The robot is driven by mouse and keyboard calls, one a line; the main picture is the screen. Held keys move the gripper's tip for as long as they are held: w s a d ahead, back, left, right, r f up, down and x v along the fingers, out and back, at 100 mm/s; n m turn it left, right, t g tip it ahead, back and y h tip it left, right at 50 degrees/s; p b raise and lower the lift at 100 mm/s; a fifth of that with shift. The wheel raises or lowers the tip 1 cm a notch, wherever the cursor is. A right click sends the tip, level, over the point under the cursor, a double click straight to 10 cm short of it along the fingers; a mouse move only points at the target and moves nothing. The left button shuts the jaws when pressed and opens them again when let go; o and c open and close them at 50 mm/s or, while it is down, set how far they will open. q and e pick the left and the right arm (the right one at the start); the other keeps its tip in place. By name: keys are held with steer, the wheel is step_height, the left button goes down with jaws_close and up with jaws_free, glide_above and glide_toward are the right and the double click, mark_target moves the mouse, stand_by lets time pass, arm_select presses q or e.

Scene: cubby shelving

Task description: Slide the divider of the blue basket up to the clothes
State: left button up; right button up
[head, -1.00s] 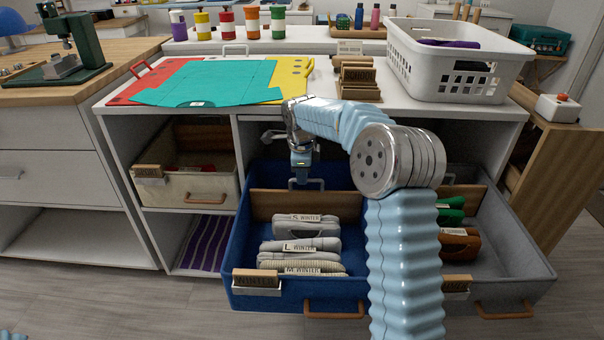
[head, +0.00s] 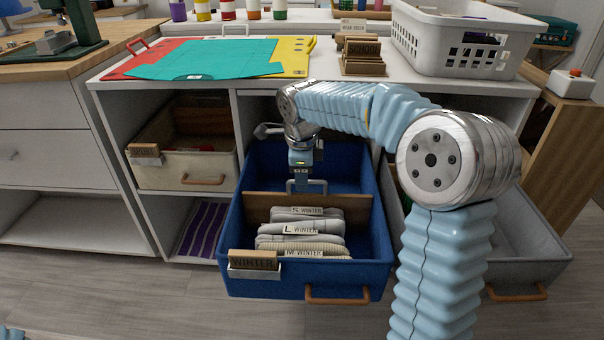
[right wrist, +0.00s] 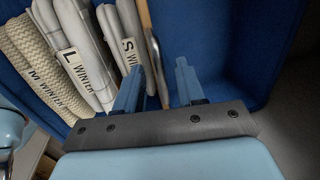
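The blue basket (head: 238,225) is pulled out of the shelving. Folded grey winter clothes (head: 300,229) stand in its front part, labelled S, L and M; they also show in the right wrist view (right wrist: 88,48). The brown divider (head: 262,204) stands upright across the basket behind them. In the right wrist view the divider (right wrist: 147,30) runs close beside the S clothes; whether they touch is unclear. My right gripper (head: 308,187) is open at the divider's top edge. In the right wrist view its fingers (right wrist: 160,66) are apart, with the divider showing between them. My left gripper is out of view.
A grey basket (head: 535,235) stands open at the right, partly hidden by my right arm. A beige basket (head: 195,155) sits in the left cubby. A white crate (head: 462,45) and coloured sheets (head: 210,58) lie on the counter. The blue basket's rear part is empty.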

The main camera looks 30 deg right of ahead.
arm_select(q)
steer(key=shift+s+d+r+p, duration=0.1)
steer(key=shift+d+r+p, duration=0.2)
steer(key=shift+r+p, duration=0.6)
arm_select(e)
step_height(320, 180, up, 14)
steer(key=s+a, duration=0.1)
steer(key=s, duration=0.1)
steer(key=shift+s+a+f, duration=0.15)
steer(key=shift+a+f, duration=0.05)
steer(key=shift+f, duration=0.05)
